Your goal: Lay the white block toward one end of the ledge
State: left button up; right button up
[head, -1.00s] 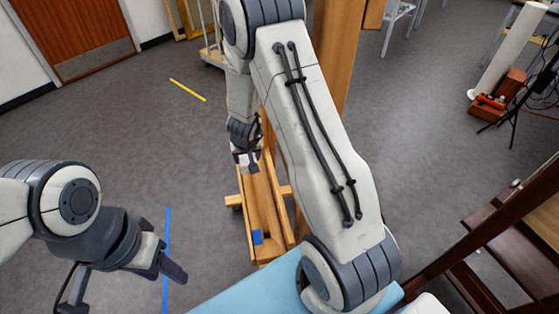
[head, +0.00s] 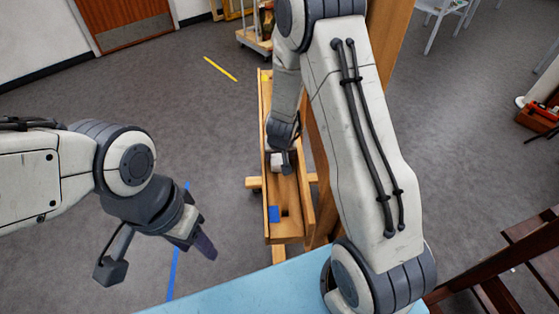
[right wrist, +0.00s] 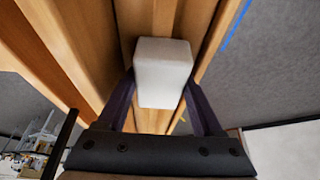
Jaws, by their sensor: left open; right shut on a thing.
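The white block (head: 276,161) is in the trough of the long wooden ledge (head: 288,192), near mid-length in the head view. My right gripper (head: 281,166) comes down from above and partly hides it. In the right wrist view the white block (right wrist: 163,72) sits between both fingers of my right gripper (right wrist: 160,92), which is shut on it, with the ledge (right wrist: 150,18) behind. I cannot tell whether the block touches the ledge floor. My left gripper (head: 194,243) is open and empty, left of the ledge above the floor.
A blue mark (head: 274,214) lies at the ledge's near end and a yellow one (head: 266,76) shows near its far end. A wooden upright (head: 386,50) stands right of the ledge, partly behind my right arm. A light-blue surface (head: 240,298) is in front.

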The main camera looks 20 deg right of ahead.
jog(key=shift+f, duration=0.2)
jog(key=o, duration=1)
jog(key=shift+o, duration=0.2)
